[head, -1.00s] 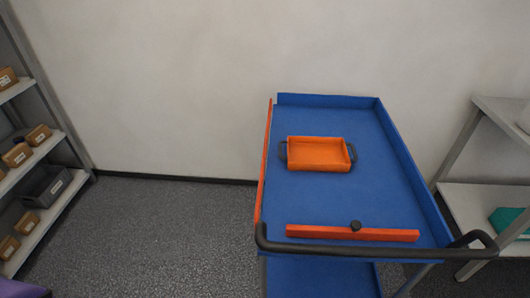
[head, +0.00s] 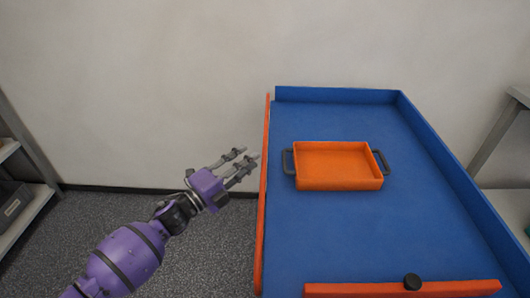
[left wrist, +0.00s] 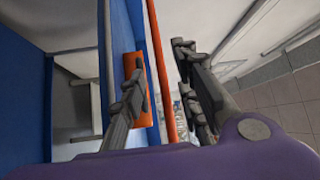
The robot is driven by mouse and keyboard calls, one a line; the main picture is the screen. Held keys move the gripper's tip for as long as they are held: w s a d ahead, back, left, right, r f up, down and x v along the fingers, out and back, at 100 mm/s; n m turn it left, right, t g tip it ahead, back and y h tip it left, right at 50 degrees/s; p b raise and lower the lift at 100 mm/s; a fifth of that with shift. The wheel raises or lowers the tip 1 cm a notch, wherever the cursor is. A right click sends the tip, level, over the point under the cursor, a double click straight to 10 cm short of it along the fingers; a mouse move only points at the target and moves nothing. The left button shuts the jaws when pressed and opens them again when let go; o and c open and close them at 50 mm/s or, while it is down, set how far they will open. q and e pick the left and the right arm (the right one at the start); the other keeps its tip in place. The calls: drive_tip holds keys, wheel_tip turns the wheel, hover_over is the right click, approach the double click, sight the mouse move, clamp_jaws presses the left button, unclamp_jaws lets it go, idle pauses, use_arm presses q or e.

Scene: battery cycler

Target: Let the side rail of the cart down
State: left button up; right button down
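The cart's side rail (head: 263,190) is a long, thin orange bar standing along the left edge of the blue cart (head: 420,235). It also shows in the left wrist view as a thin orange strip (left wrist: 158,50). My left gripper (head: 250,154) is just left of the rail, near its middle, its fingers pointing at it. In the left wrist view the gripper (left wrist: 157,60) is open, with the strip showing in the gap between the fingers. I cannot tell whether they touch it. My right gripper is not in view.
An orange tray (head: 338,170) with dark handles sits on the cart top. Shelves stand far left and right. The wall is behind; the floor left of the cart is clear.

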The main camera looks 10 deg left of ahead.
sight(264, 146)
use_arm(q)
drive_tip(key=x, duration=0.7)
drive_tip(key=shift+w, duration=0.15)
clamp_jaws()
